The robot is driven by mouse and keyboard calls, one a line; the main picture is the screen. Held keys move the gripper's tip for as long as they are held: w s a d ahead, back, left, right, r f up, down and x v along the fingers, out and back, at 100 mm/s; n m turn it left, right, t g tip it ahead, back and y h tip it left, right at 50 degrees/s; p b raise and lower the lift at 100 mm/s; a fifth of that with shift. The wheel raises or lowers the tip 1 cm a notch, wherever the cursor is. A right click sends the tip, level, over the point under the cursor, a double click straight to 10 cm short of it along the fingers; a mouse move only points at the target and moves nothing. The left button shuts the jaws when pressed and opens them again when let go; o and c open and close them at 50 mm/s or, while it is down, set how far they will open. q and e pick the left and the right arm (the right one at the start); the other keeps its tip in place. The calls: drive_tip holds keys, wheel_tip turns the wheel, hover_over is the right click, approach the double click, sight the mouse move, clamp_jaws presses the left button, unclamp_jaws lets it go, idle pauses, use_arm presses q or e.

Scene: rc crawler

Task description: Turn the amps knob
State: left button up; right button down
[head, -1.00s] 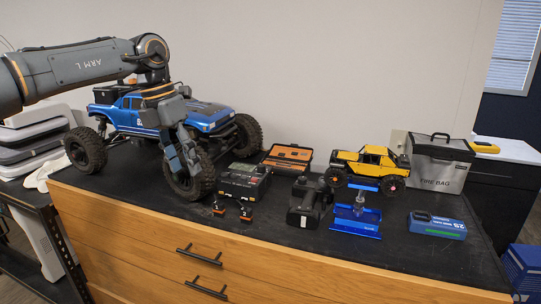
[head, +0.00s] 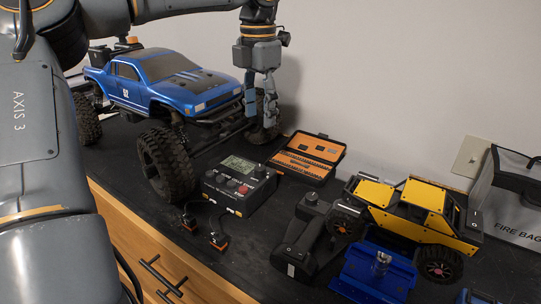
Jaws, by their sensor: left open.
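A black charger box (head: 239,187) sits on the dark counter in the head view, right of the blue crawler's front wheel. It has a small screen (head: 239,163) and several knobs or buttons on top, some red and some pale. I cannot read which one is the amps knob (head: 260,172); a dark knob stands at its back right corner. My left gripper (head: 262,112) points down, open and empty, above and behind the charger, beside the blue crawler's front end. It is apart from the charger. My right gripper is not in view.
The blue crawler (head: 178,84) stands left of the charger. An orange-lined tool case (head: 308,155) lies open behind it. Two small connectors (head: 218,240) lie in front.

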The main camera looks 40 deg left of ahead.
use_arm(q)
approach(260, 167)
drive_tip(key=shift+s+f+p, duration=0.15)
drive_tip(key=shift+s+p, duration=0.15)
drive_tip(key=shift+p, duration=0.05)
drive_tip(key=f, duration=0.2)
drive_tip(key=f+p, duration=0.1)
drive_tip(key=f, duration=0.4)
drive_tip(key=shift+w+f, duration=0.15)
drive_tip(key=shift+w, duration=0.1)
drive_tip(key=shift+f, duration=0.55)
clamp_jaws()
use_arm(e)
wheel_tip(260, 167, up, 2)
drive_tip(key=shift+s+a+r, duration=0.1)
